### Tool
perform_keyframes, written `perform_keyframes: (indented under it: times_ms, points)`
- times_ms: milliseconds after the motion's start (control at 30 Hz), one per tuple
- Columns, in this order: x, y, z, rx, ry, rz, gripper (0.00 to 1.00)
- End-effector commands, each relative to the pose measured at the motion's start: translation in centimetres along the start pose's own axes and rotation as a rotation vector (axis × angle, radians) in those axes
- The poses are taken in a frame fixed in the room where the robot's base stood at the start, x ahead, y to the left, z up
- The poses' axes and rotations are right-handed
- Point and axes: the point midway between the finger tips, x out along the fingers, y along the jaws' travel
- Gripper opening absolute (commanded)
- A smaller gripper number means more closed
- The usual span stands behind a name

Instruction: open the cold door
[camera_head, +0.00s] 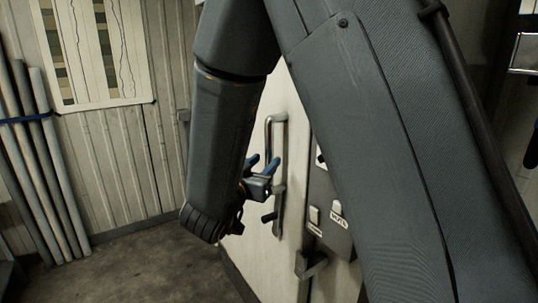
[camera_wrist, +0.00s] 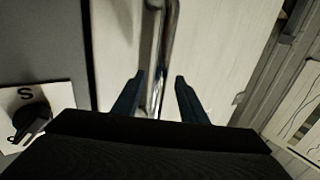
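The cold door (camera_head: 293,106) is a pale panel in the middle of the head view, partly hidden behind my arm. It has an upright metal bar handle (camera_head: 269,130) with a bent top. A small dark lever (camera_head: 270,217) sticks out low on the handle's plate. My gripper (camera_head: 263,166) is beside the handle, its two blue fingers spread. In the wrist view the door (camera_wrist: 222,55) fills the middle, and the handle bar (camera_wrist: 168,45) runs down between the open fingertips (camera_wrist: 158,78). I see a gap at each finger; touching cannot be made out.
A grey control box (camera_head: 333,222) with a switch is on the right of the door; its dark knob (camera_wrist: 30,122) shows in the wrist view. The floor (camera_head: 150,265) at left is clear.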

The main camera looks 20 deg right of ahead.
Motion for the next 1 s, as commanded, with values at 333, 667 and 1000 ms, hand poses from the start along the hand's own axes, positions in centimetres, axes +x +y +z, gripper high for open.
perform_keyframes:
  times_ms: [333,667,1000]
  points:
    - [3.8,-0.1,0.0,0.001,-0.001,-0.002,0.39]
    - [4.0,-0.1,0.0,0.0,-0.002,-0.003,0.34]
    - [4.0,-0.1,0.0,0.0,-0.002,-0.003,0.0]
